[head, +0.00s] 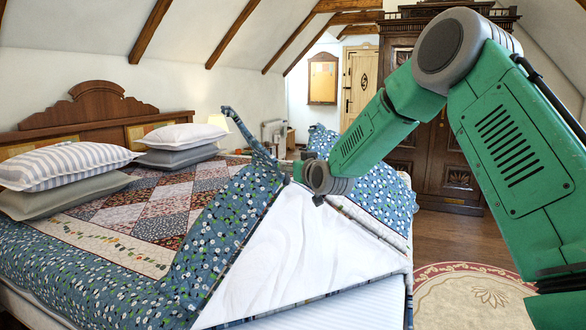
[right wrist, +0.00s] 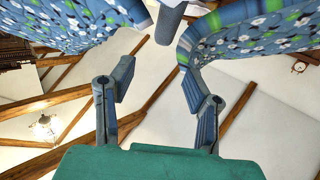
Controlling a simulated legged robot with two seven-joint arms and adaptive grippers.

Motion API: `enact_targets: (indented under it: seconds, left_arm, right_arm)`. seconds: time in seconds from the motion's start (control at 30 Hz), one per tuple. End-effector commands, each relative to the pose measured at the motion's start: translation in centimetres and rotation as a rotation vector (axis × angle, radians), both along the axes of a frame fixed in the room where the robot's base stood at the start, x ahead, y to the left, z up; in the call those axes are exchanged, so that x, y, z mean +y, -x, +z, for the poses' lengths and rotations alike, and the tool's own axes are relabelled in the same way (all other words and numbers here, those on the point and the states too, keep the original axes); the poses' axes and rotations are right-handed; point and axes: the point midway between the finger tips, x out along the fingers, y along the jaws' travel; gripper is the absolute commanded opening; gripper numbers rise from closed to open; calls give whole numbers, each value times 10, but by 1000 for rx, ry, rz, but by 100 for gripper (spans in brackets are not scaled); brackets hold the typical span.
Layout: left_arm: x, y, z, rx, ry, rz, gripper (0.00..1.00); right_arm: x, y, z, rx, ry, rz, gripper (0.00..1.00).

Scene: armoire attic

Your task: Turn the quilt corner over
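The quilt (head: 185,210) lies on the bed, patchwork in the middle with a blue floral border. Part of its border stands up in a raised, curled flap (head: 245,135) near the bed's middle. In front of it a white triangular area (head: 300,255) shows; I cannot tell whether it is the quilt's underside or a sheet. My right gripper (head: 288,168) is beside the raised flap, partly hidden by my wrist. In the right wrist view its fingers (right wrist: 160,82) are apart with nothing visible between them, and blue floral cloth (right wrist: 245,38) hangs close beyond them. My left gripper is not in view.
Striped and white pillows (head: 65,165) lie by the wooden headboard (head: 90,112). A dark armoire (head: 455,165) stands behind my right arm. A round rug (head: 470,295) lies on the floor at right. Sloped beams cross the ceiling.

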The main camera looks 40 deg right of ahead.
Motion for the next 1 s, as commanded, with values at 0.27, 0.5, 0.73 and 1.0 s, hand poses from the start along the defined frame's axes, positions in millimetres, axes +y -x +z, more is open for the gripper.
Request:
enact_targets:
  seconds: [0.27,0.5,0.73,1.0]
  left_arm:
    - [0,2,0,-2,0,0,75]
    - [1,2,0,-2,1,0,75]
    - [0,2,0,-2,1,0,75]
    - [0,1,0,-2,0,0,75]
  right_arm:
    - [2,2,-1,4,0,1,43]
    - [13,37,3,5,-2,2,43]
    - [27,83,8,3,-1,1,43]
    - [35,110,10,4,-2,0,43]
